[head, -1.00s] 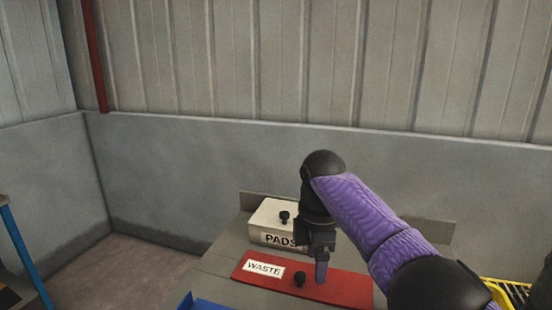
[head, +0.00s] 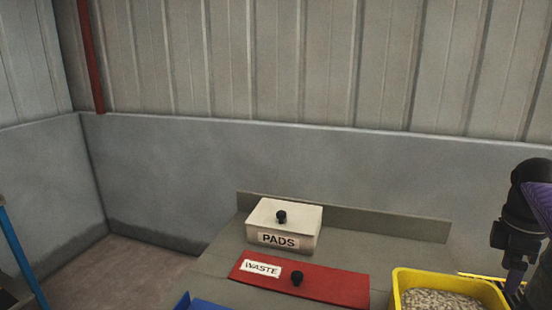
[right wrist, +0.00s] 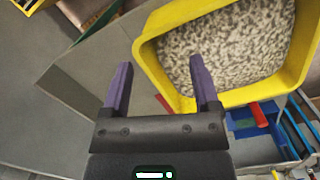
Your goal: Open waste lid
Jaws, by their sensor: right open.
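The red waste lid (head: 325,284) lies flat on the grey bench, with a white WASTE label and a black knob (head: 297,279) on top. It looks closed. My right gripper (head: 517,275) is at the far right of the head view, well away from the lid and beside the yellow bin. In the right wrist view my right gripper (right wrist: 162,90) is open, its two purple fingers apart with nothing between them. A small strip of red (right wrist: 163,103) shows past the fingers. My left gripper is not in view.
A white PADS box (head: 298,228) with a black knob stands behind the lid. A yellow bin (head: 402,280) of pale granules is right of the lid; its rim also shows in the right wrist view (right wrist: 147,65). A blue edge (head: 205,304) lies at the front left. The bench has a low back ledge.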

